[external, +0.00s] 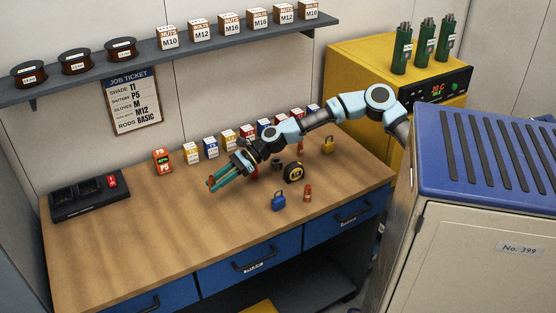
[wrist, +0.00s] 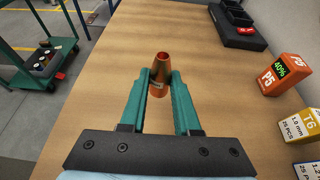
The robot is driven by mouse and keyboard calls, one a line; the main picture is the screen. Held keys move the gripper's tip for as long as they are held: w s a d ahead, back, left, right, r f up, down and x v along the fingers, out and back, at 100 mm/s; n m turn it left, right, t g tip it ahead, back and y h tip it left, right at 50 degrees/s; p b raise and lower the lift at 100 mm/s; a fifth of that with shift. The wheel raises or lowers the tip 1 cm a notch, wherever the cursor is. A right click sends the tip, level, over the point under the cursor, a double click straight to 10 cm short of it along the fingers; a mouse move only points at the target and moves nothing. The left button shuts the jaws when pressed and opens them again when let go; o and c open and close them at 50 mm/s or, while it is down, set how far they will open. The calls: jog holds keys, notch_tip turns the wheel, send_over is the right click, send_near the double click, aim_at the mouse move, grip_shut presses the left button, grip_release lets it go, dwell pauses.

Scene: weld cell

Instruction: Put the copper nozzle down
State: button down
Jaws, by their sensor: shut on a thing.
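In the wrist view a copper nozzle (wrist: 159,76) is between the two green fingertips of my gripper (wrist: 160,86). The fingers are shut on its sides and its open end points away from my palm. Behind it is the wooden bench top (wrist: 110,70). In the external view my gripper (external: 211,183) is low over the left-middle of the bench (external: 130,240).
An orange P5 battery (external: 162,160) and a row of small boxes stand along the back. A black charger (external: 90,195) is at the left. A tape measure (external: 293,172), a blue padlock (external: 279,201) and another copper-coloured piece (external: 308,193) lie to the right. The front-left wood is clear.

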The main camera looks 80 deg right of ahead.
aim_at(220, 207)
jog(key=shift+f+p, duration=0.75)
jog(key=shift+f, duration=3.2)
jog(key=shift+f, duration=0.15)
jog(key=c, duration=0.6)
grip_release()
jog(key=shift+c, duration=0.2)
jog(key=shift+r, duration=0.25)
jog(key=b+v, duration=0.2)
jog(key=v, duration=0.4)
jog(key=shift+d+f, duration=0.1)
jog(key=shift+s+d+r, duration=0.35)
jog(key=shift+s+d, duration=0.05)
jog(key=shift+s, duration=0.1)
